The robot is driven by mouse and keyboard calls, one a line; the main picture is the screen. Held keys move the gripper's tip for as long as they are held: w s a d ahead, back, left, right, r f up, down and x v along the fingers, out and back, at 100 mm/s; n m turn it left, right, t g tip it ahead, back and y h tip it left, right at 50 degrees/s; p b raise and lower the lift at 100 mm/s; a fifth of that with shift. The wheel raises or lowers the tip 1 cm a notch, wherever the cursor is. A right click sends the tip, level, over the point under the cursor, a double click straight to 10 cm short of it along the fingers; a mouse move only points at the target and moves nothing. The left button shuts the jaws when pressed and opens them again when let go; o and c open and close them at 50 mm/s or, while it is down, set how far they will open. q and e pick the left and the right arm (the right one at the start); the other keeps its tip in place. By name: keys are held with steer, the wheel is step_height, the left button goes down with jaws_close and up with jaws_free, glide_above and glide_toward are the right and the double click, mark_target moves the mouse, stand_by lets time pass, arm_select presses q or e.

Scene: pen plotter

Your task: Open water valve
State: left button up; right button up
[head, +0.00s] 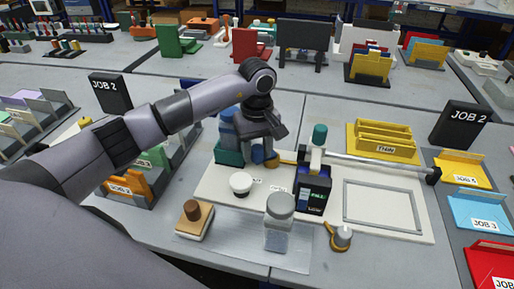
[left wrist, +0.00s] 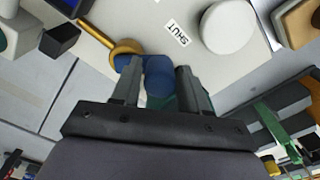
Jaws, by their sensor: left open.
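The water valve seems to be the brass fitting (head: 284,161) with a blue knob (head: 257,154) at the back left of the white plotter board (head: 212,185). In the left wrist view the brass fitting (left wrist: 122,47) ends in a ring, beside the blue knob (left wrist: 158,76). A SHUT label (left wrist: 178,34) lies near it on the board. My left gripper (head: 259,150) points down over the knob. In the left wrist view, the open fingers of the left gripper (left wrist: 158,68) stand on either side of the blue part; contact cannot be told. My right gripper is not in view.
A blue bottle (head: 228,126) on a teal base (head: 230,156) stands just left of the gripper. The plotter rod (head: 380,166) runs right. Trays line both sides.

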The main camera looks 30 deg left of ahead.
arm_select(q)
steer(key=c, duration=0.8)
steer(key=shift+o, duration=0.2)
